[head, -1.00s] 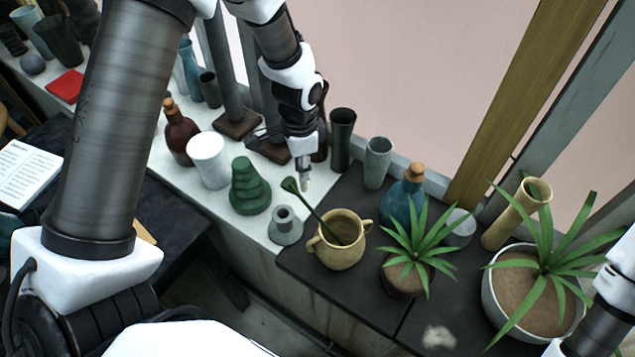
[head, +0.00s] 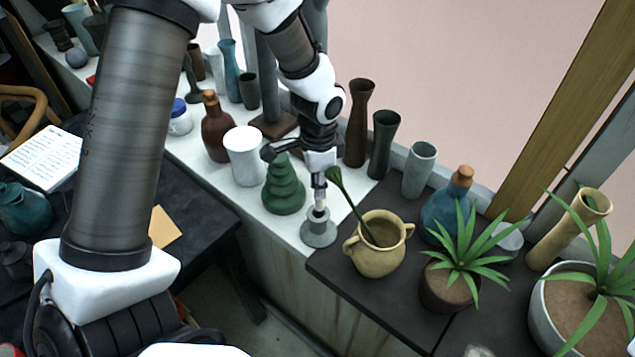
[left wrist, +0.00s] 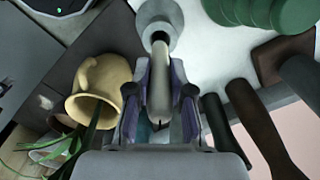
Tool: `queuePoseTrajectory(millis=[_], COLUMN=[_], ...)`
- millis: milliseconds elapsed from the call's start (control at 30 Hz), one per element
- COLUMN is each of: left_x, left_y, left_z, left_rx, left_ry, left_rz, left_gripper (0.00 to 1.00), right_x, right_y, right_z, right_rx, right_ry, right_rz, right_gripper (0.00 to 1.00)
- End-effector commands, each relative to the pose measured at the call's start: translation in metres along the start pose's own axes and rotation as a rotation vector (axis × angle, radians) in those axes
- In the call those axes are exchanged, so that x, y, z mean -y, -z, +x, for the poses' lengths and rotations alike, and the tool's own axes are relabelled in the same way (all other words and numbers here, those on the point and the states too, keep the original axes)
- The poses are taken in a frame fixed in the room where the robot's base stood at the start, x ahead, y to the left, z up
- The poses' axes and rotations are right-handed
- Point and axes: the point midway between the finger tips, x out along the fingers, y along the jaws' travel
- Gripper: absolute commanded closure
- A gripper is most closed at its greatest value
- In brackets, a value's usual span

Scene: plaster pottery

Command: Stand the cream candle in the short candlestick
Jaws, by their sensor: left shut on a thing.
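The cream candle (left wrist: 159,90) is pale and slim, held lengthwise between the fingers of my left gripper (head: 319,183), which is shut on it. In the left wrist view the gripper (left wrist: 159,100) shows on both sides of the candle. The short candlestick (head: 319,236) is grey with a round base and stands on the white sill. My gripper is right above it, candle pointing down. In the left wrist view the candle's far end overlaps the dark socket of the candlestick (left wrist: 160,14). I cannot tell how deep it sits. My right gripper is not in view.
A two-handled yellow pot (head: 374,256) with a dark green utensil (head: 341,190) leaning toward my gripper stands close right. A green stacked vase (head: 284,188) and a white cup (head: 244,157) stand left. A potted plant (head: 452,286) is further right.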

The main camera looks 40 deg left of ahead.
Motion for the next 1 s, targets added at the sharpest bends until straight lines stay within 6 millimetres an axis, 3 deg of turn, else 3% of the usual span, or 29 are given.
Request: queuePoseTrajectory(millis=[600, 967, 1000], left_x=[0.000, 0.000, 0.000], left_y=[0.000, 0.000, 0.000], left_z=[0.060, 0.064, 0.064], left_rx=[0.000, 0.000, 0.000], left_ry=[0.000, 0.001, 0.001], left_rz=[0.000, 0.000, 0.000], left_gripper=[1.00, 1.00, 0.76], right_x=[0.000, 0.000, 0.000], right_y=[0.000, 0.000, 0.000], right_z=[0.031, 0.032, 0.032], right_rx=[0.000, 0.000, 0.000], right_ry=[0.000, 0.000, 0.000], right_rz=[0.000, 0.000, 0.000], right_gripper=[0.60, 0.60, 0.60])
